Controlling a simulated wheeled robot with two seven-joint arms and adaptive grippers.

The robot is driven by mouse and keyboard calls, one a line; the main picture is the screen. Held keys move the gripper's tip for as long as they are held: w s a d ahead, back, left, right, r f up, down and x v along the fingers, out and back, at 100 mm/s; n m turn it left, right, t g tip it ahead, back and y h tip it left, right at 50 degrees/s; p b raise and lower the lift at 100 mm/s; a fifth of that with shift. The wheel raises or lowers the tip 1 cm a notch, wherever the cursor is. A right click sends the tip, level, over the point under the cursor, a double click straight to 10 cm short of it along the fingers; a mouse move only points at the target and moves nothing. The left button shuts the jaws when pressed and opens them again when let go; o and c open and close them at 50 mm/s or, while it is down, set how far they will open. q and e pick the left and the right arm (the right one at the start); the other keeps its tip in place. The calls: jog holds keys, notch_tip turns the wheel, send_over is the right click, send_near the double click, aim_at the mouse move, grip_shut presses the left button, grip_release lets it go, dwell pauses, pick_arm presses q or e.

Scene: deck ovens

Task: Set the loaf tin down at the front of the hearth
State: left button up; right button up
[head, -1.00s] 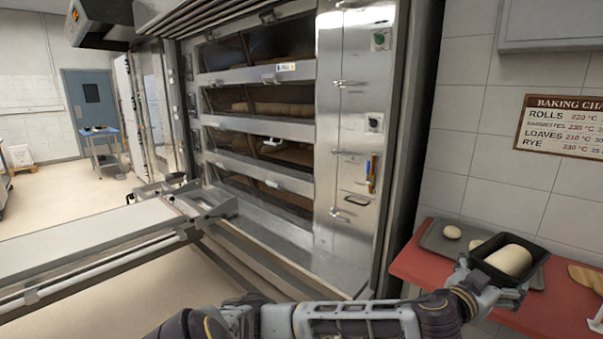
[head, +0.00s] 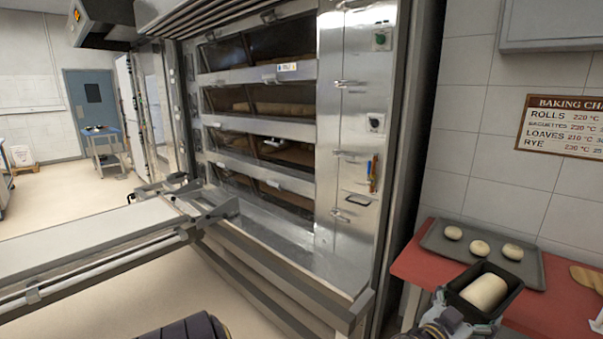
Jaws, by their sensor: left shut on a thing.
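The loaf tin (head: 511,289) is black and holds a pale loaf of dough (head: 485,291). It is at the lower right of the head view, in front of the red counter. My left gripper (head: 462,312) is shut on the tin's near side and holds it roughly level. The steel deck oven (head: 350,110) stands in the middle with several stacked decks. Long brown loaves (head: 270,108) show in one deck. A brown hearth surface (head: 292,153) shows in the deck below; I cannot tell whether its front is open. My right gripper is not in view.
A grey tray (head: 440,240) with three dough balls lies on the red counter (head: 415,265), a wooden board (head: 588,277) to its right. A long loader table (head: 90,240) reaches towards the oven's lower left.

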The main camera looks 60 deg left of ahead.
pick_arm(q)
jog(key=s+f, duration=0.6)
jog(key=f, duration=0.6)
jog(key=shift+a, duration=0.25)
jog(key=shift+s+f, duration=0.1)
jog(key=shift+f, duration=0.1)
